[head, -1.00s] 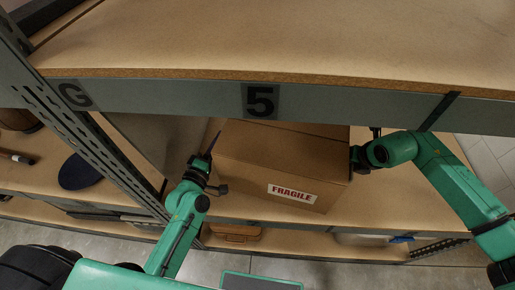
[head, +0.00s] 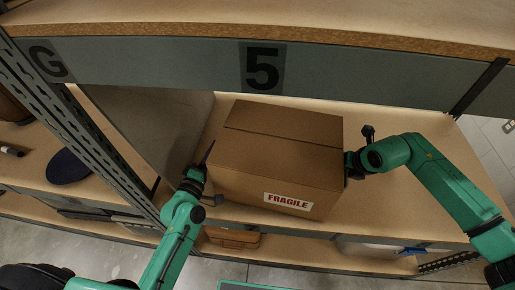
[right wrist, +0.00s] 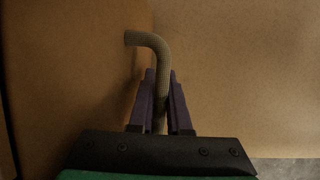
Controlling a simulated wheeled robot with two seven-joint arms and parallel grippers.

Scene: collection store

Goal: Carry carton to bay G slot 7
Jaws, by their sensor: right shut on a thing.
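The carton (head: 275,165) is a closed brown box with a red and white FRAGILE label. It is between my two grippers, below the shelf edge marked 5 (head: 262,67). I cannot tell whether it touches the board beneath. My right gripper (head: 352,166) is at the carton's right side; in the right wrist view its fingers (right wrist: 160,100) are shut on a bent, cord-like handle (right wrist: 153,50) beside the carton wall (right wrist: 65,70). My left gripper (head: 203,170) is at the carton's left side; its fingers are mostly hidden. No slot 7 marking shows.
The sign G (head: 47,61) is at the left end of the upper shelf edge, by a perforated metal upright (head: 75,120). A grey divider panel (head: 150,125) stands left of the carton. A dark oval object (head: 69,167) lies in the left bay. A brown case (head: 232,238) lies below.

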